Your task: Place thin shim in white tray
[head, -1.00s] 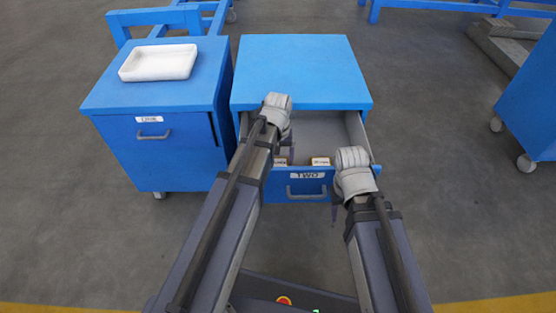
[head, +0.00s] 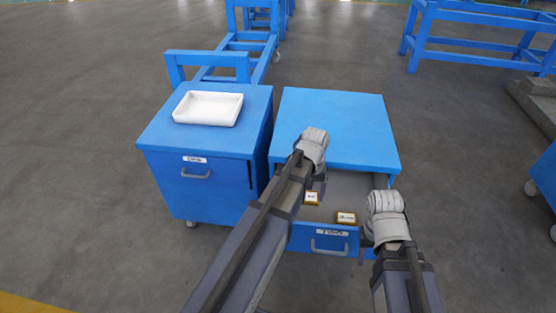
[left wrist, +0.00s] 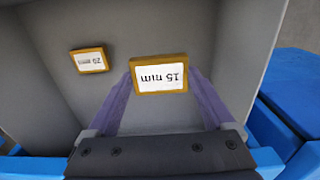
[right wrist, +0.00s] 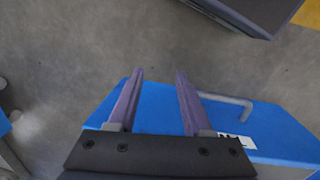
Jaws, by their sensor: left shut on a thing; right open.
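A shim block (left wrist: 160,76) with an orange edge and a white "15 mm" label is between the fingers of my left gripper (left wrist: 158,88), which is shut on it. In the head view this block (head: 312,197) is raised inside the open drawer. A second labelled block (head: 346,217) lies on the drawer floor; in the left wrist view it (left wrist: 89,60) has a label too small to read surely. The white tray (head: 207,108) stands empty on the left cabinet. My right gripper (right wrist: 158,76) is open and empty by the drawer front.
The open drawer (head: 322,238), labelled TWO, projects from the right blue cabinet (head: 340,125). The left blue cabinet (head: 200,185) stands beside it with its drawer shut. Blue frames stand behind. The top around the tray is clear.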

